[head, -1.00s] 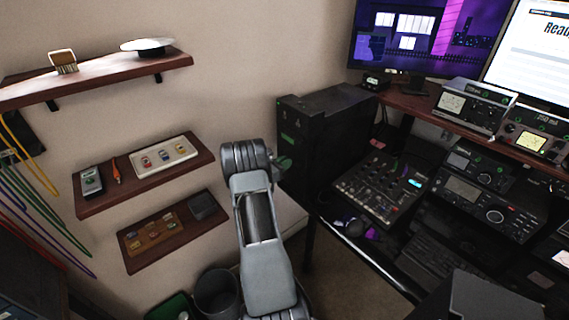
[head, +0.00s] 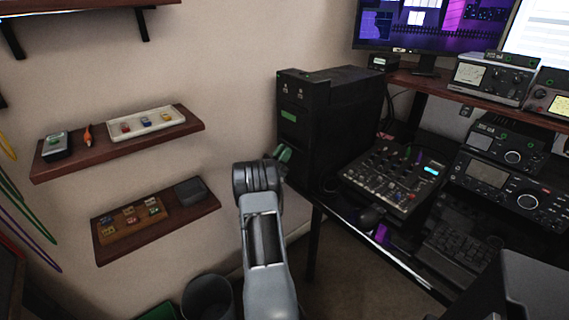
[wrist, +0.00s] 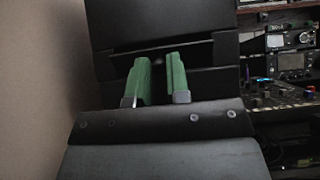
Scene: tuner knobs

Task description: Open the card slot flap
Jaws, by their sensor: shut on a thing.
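A black tower case (head: 345,110) stands at the left end of the desk, with small green labels on its front. My gripper (head: 283,153) is at the lower part of that front, partly hidden by my wrist. In the wrist view my gripper's green fingers (wrist: 161,80) point at the black front, a narrow gap between them. A dark protruding lip, which looks like the card slot flap (wrist: 195,52), runs across at their tips. The fingers are shut on it; the exact contact is too dark to see. The flap's tilt is hard to tell.
A mixer (head: 392,180) and radio gear (head: 500,185) are on the desk, right of the tower. Two wall shelves (head: 190,127) with small items are on the left. A bin (head: 208,298) stands on the floor below.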

